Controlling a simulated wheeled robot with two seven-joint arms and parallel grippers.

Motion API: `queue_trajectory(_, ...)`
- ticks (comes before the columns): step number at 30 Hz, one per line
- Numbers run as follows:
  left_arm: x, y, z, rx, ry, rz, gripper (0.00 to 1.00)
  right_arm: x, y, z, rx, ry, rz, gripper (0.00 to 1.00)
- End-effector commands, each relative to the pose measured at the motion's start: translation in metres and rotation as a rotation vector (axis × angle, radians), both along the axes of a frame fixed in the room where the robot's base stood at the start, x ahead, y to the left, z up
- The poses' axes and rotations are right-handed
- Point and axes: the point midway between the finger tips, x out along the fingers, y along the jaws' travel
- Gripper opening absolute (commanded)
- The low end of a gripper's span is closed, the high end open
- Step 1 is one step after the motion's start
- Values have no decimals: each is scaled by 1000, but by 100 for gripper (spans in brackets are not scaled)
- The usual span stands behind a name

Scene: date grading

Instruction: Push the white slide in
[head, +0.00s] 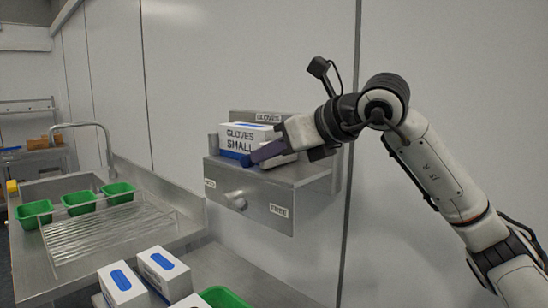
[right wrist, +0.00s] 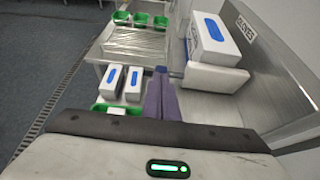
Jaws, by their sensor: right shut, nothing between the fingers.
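A steel glove holder (head: 310,175) is fixed to the wall, with a round knob (head: 236,200) on its front and a FREE label at the right. A glove box (head: 243,137) marked GLOVES SMALL stands in it. In the right wrist view a white block (right wrist: 213,78), which looks like the white slide, lies below the glove box (right wrist: 213,38). My right gripper (head: 262,152) has purple fingers, shut and empty, beside the glove box; contact cannot be told. My left gripper is out of view.
A steel counter (head: 190,255) runs below the holder, with two white-and-blue boxes (head: 122,285) (head: 164,272) and a green tray (head: 222,297) at its front. Several green tubs (head: 78,203) stand by a wire rack (head: 105,230) and a tap. The wall is close behind the holder.

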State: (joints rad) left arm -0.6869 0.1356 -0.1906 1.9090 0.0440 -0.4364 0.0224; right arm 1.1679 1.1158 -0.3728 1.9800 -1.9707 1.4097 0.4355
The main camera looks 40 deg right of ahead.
Motion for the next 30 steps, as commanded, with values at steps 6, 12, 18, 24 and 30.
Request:
queue_trajectory(6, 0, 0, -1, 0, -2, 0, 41, -32, -6, 20, -1, -5, 2, 0)
queue_trajectory(12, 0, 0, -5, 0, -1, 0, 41, -72, -13, 40, -2, -4, 4, 0)
queue_trajectory(18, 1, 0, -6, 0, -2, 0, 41, -97, -17, 53, -1, -2, 5, 0)
queue_trajectory(24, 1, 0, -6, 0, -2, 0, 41, -104, -18, 56, -1, 0, 6, 0)
queue_trajectory(30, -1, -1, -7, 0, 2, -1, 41, -103, -16, 55, 1, 1, 13, 0)
